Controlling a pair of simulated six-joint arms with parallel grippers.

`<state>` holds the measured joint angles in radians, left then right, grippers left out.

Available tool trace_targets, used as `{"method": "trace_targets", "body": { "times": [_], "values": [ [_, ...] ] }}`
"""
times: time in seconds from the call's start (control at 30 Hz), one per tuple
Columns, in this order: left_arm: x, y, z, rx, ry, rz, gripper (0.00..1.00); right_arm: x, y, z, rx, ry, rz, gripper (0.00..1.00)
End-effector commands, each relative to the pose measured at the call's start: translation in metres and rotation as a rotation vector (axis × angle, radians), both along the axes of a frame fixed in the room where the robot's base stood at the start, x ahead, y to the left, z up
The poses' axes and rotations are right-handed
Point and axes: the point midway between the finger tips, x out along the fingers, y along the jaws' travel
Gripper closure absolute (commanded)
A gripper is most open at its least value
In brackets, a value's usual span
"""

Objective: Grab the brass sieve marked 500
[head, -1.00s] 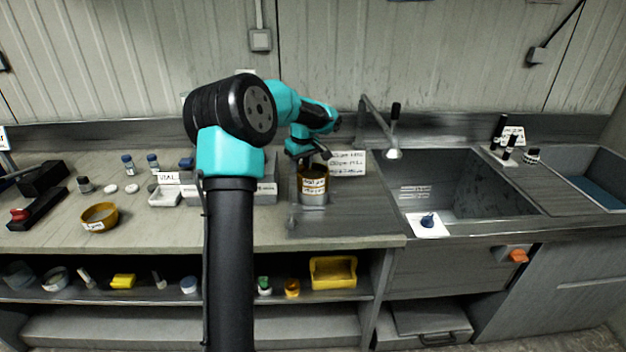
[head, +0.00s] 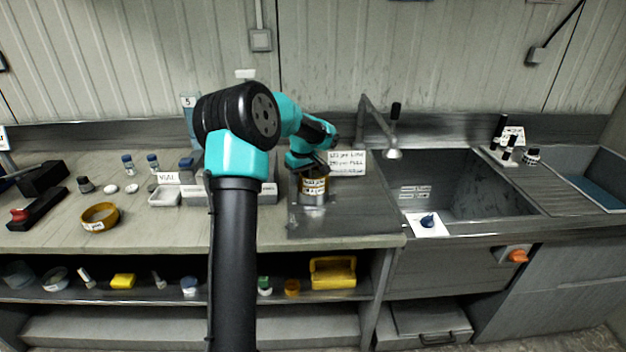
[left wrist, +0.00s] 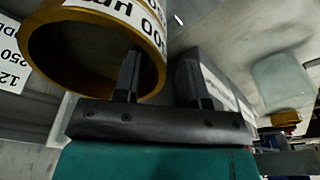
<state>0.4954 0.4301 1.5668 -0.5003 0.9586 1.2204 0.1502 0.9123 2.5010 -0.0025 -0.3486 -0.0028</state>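A brass sieve (head: 313,187) with a white label sits at the top of a short stack on the steel plate, left of the sink; its label is too small to read there. In the left wrist view the brass sieve (left wrist: 38,62) shows as a hollow ring, its label upside down and cut off, with zeros visible. My left gripper (head: 316,172) is down at the sieve's rim. Its fingers (left wrist: 160,62) are apart, one inside the ring and one outside, with the wall between them. My right gripper is not in view.
Another labelled brass sieve (head: 100,216) lies on the bench at left. A written sign (head: 347,162) stands just behind the stack. Grey boxes and a VIAL tray (head: 164,197) are to the left. The sink (head: 470,190) and tap (head: 393,153) are to the right.

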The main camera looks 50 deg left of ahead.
Motion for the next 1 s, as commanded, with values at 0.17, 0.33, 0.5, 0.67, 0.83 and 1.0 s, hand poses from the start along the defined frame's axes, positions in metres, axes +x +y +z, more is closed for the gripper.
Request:
{"method": "trace_targets", "body": {
  "times": [0.17, 0.33, 0.5, 0.67, 0.83, 1.0],
  "values": [
    [0.0000, 0.0000, 0.0002, 0.000, 0.000, 0.000, 0.73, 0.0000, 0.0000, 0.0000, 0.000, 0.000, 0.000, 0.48],
    [0.0000, 0.0000, 0.0002, 0.000, 0.000, 0.000, 0.89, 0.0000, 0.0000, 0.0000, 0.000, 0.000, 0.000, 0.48],
    [0.0000, 0.0000, 0.0002, 0.000, 0.000, 0.000, 1.00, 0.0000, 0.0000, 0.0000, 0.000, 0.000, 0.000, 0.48],
    [0.0000, 0.0000, 0.0001, 0.000, 0.000, 0.000, 1.00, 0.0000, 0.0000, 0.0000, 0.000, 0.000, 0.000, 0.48],
    [0.0001, 0.0000, 0.0005, 0.000, -0.001, 0.000, 1.00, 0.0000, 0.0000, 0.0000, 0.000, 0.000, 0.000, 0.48],
    [0.0002, 0.0001, 0.0032, 0.001, -0.001, 0.000, 1.00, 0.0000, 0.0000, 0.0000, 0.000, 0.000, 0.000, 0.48]
  ]
}}
